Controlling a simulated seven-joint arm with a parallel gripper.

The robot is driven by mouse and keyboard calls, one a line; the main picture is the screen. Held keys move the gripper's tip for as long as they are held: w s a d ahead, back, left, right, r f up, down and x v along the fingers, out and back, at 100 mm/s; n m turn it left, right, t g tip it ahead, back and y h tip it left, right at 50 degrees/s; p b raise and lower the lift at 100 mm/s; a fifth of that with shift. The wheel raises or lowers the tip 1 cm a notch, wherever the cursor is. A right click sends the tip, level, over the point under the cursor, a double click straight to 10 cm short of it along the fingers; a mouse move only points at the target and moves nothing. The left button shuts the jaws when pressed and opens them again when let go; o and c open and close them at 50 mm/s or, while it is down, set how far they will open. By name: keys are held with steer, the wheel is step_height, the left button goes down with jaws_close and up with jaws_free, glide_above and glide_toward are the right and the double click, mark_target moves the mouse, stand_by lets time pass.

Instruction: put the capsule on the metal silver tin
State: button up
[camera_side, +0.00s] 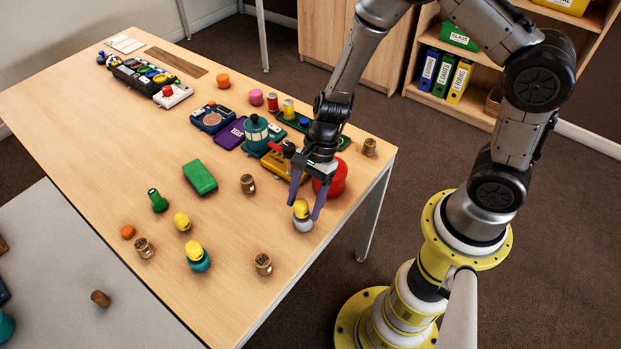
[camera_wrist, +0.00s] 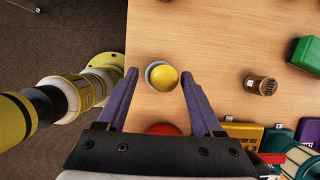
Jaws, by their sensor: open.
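A yellow rounded capsule (camera_side: 301,207) stands upright on a pale silver-grey base (camera_side: 303,225) near the table's right edge. This base may be the metal silver tin, but its material is hard to tell. In the wrist view the yellow top (camera_wrist: 164,78) sits slightly off-centre over the grey rim (camera_wrist: 149,73). My gripper (camera_side: 304,211) is open, with its purple fingers on either side of the yellow piece. In the wrist view my gripper (camera_wrist: 159,74) shows gaps between both fingers and it. Any contact between capsule and base is hard to judge.
A red ball (camera_side: 338,178) lies close behind my gripper. The table's right edge is close.

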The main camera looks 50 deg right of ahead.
steer(key=s+d+r+n+t+h, duration=0.1)
steer(key=s+d+r+n, duration=0.15)
steer(key=r, duration=0.45)
steer(key=s+d+r+n+t, duration=0.1)
steer(key=d+r+n, duration=0.1)
steer(key=r+n, duration=0.35)
steer(key=s+d+r+n+h, duration=0.1)
steer(key=s+d+r, duration=0.1)
steer(key=r, duration=0.7)
steer(key=s+d+r+n+t+h, duration=0.2)
steer(key=s+r+n, duration=0.4)
steer(key=s+n, duration=0.3)
steer(key=shift+d+t+h, duration=0.3)
steer(key=shift+d+t, duration=0.5)
steer(key=shift+d, duration=0.45)
steer(key=shift+s+r, duration=0.1)
stand_by(3.6)
